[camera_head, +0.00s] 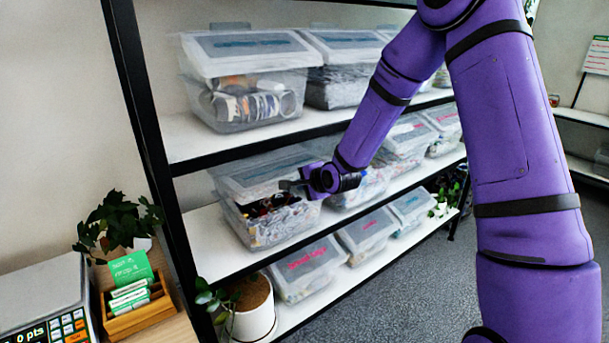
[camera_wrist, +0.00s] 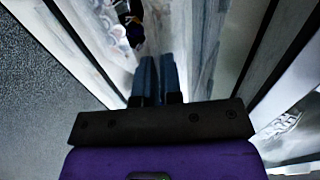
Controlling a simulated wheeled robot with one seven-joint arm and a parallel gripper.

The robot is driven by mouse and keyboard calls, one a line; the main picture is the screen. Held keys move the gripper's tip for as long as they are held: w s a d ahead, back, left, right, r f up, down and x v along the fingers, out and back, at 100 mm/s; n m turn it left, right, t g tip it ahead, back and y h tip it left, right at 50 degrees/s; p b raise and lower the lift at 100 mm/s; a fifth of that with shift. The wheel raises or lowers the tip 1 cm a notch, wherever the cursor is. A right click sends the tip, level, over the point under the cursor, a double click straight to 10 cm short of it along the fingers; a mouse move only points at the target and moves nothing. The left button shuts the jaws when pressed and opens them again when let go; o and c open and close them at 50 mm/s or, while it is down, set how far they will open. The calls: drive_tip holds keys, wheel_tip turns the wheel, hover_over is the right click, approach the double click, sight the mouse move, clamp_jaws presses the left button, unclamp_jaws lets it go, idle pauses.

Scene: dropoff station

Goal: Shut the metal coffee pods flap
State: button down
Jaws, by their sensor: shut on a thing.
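A clear bin (camera_head: 258,232) with silvery and dark small contents sits at the left end of the middle shelf. Its translucent flap (camera_head: 250,174) slants above the bin, with a dark gap at the front through which the contents show. My gripper (camera_head: 288,185) is at the flap's front right edge, shut on it. In the wrist view, my gripper's two fingers (camera_wrist: 159,78) are close together against a pale translucent panel. The exact grip on the edge is hard to see. Some contents (camera_wrist: 130,22) show beyond the fingers.
The upper shelf (camera_head: 215,138) is close above, with more lidded bins (camera_head: 250,90). More bins stand to the right and on the bottom shelf (camera_head: 310,268). A black post (camera_head: 150,130), potted plants (camera_head: 250,310) and a scale (camera_head: 45,300) are at left.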

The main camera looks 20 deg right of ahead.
drive_tip(key=shift+w+a+f+t+y, duration=0.15)
drive_tip(key=shift+w+f+t, duration=0.3)
drive_tip(key=shift+f, duration=1.45)
drive_tip(key=shift+w+a+f+t+y, duration=0.15)
drive_tip(key=shift+f+t, duration=0.55)
drive_tip(key=shift+f, duration=1.25)
drive_tip(key=shift+w+f+t+y, duration=0.25)
drive_tip(key=shift+f+t, duration=0.3)
drive_tip(key=shift+f, duration=1.45)
drive_tip(key=shift+s+f, duration=0.1)
drive_tip(key=shift+f, duration=0.05)
drive_tip(key=c, duration=1.3)
unclamp_jaws()
drive_tip(key=shift+w+f, duration=0.2)
drive_tip(key=shift+r, duration=0.15)
drive_tip(key=shift+r, duration=0.1)
